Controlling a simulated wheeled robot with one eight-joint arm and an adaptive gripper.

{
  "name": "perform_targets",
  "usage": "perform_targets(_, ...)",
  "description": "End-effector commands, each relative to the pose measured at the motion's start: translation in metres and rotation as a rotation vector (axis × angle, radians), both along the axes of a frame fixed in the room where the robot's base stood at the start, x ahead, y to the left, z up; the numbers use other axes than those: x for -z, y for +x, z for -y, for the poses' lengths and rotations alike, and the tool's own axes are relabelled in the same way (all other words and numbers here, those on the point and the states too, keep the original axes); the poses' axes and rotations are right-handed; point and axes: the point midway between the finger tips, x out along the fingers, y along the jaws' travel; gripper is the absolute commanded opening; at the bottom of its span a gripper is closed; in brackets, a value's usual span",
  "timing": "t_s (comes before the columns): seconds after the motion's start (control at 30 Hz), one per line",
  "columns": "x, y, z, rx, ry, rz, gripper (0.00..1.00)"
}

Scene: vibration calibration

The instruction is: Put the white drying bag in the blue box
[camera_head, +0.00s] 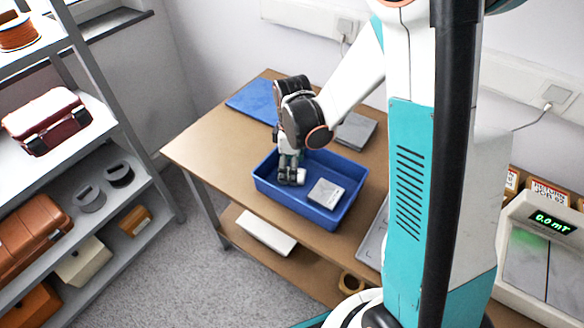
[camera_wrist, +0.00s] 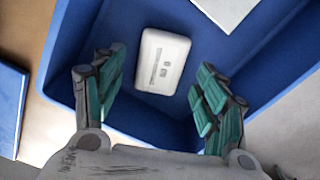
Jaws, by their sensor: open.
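The blue box (camera_head: 345,208) stands on the brown table, and its walls frame the wrist view (camera_wrist: 62,55). A white rounded, pillow-like piece with small dark print, which looks like the drying bag (camera_wrist: 162,62), lies inside the box in the wrist view. My gripper (camera_head: 291,178) reaches down into the left part of the box. In the wrist view my gripper (camera_wrist: 155,92) is open, its teal fingers on either side of the white piece with gaps on both sides. In the head view my gripper hides most or all of this piece.
A pale square item (camera_head: 326,193) lies in the box, right of my gripper; a pale corner shows in the wrist view (camera_wrist: 228,8). A blue mat (camera_head: 252,100) and a grey case (camera_head: 356,130) lie behind the box. Shelves stand left; a meter (camera_head: 545,225) is right.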

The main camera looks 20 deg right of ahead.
Motion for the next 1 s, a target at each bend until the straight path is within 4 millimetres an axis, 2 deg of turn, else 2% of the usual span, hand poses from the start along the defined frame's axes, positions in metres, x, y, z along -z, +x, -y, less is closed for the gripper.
perform_targets(0.03, -0.014, -0.001, 0.0, 0.0, 0.0, 0.0, 0.66)
perform_targets(0.3, -0.07, -0.001, 0.0, 0.0, 0.0, 0.0, 0.66)
perform_targets(0.5, -0.095, 0.0, 0.0, 0.0, 0.0, 0.0, 0.66)
perform_targets(0.7, -0.107, -0.002, 0.0, 0.015, 0.0, 0.009, 0.66)
perform_targets(0.87, -0.128, -0.012, 0.0, 0.091, 0.002, 0.055, 0.66)
perform_targets(1.0, -0.153, -0.025, 0.0, 0.191, 0.011, 0.116, 0.66)
